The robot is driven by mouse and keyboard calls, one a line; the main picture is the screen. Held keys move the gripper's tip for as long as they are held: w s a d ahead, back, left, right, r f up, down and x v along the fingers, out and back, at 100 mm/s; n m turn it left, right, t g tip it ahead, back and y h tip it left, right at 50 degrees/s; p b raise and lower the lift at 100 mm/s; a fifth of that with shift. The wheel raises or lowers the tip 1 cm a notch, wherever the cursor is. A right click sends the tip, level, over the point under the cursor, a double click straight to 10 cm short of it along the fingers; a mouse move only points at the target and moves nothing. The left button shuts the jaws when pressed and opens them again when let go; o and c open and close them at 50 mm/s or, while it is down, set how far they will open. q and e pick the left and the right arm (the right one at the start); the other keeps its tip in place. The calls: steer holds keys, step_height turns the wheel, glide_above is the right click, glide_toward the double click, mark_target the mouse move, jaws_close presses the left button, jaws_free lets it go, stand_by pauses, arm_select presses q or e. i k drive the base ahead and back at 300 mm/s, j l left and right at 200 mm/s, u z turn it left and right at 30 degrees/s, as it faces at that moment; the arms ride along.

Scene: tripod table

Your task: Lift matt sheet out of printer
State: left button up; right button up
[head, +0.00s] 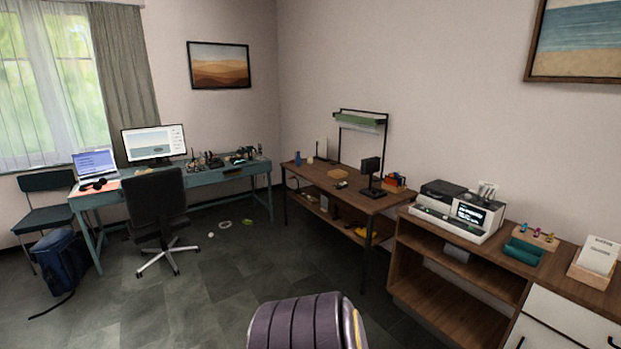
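The printer (442,222) is a low white and black machine with a lit dark screen (471,213). It stands on the wooden cabinet at the right, against the wall. A small pale upright piece (487,190) shows at its back right. I cannot tell whether this is the matt sheet or something behind the printer. No other sheet can be made out in the printer at this distance. Neither of my grippers is in view.
Right of the printer on the cabinet (460,292) are a teal block (523,251), a wooden holder (536,238) and a card stand (597,256). A wooden workbench (352,194) stands left of it. An office chair (157,206) stands at the blue desk (226,172). The middle floor is mostly clear.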

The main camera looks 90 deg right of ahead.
mark_target(486, 189)
steer(key=z, duration=4.1)
